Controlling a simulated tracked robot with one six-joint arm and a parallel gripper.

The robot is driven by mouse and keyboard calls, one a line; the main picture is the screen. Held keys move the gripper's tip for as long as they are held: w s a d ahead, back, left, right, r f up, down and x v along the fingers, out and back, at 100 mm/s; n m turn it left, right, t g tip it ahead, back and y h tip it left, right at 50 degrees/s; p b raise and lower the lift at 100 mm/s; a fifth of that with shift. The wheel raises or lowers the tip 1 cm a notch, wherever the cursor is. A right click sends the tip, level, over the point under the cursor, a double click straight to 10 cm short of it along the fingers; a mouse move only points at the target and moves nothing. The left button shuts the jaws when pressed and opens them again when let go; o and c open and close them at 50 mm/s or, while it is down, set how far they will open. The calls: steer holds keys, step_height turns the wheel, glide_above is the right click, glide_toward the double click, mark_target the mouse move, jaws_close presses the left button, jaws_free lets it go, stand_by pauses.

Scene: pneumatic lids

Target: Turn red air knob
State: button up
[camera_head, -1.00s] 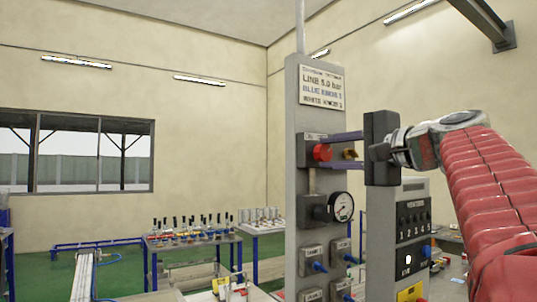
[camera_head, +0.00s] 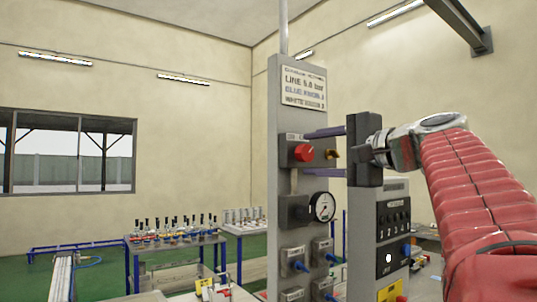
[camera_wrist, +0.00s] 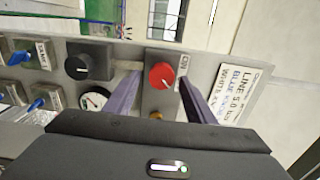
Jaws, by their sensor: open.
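The red knob (camera_head: 304,152) sits on a grey block high on the grey panel post (camera_head: 287,105), and it also shows in the wrist view (camera_wrist: 161,76). My gripper (camera_head: 307,153) is open, its two purple fingers one above the other in the head view, reaching left toward the post. In the wrist view, one finger lies on each side of the red knob's block (camera_wrist: 160,99). A brass fitting (camera_head: 332,154) sticks out beside the knob, between the fingers. Whether a fingertip touches the block cannot be told.
Below the knob are a black knob (camera_wrist: 83,66) and a pressure gauge (camera_head: 324,207). Blue valves (camera_head: 300,266) sit lower on the post. A sign (camera_head: 303,88) is above. A grey control box (camera_head: 395,235) stands to the right.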

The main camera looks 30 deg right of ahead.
steer(key=s+d, duration=0.2)
steer(key=s, duration=1.1)
steer(key=shift+s, duration=0.15)
steer(key=shift+a+f, duration=0.1)
stand_by(0.4)
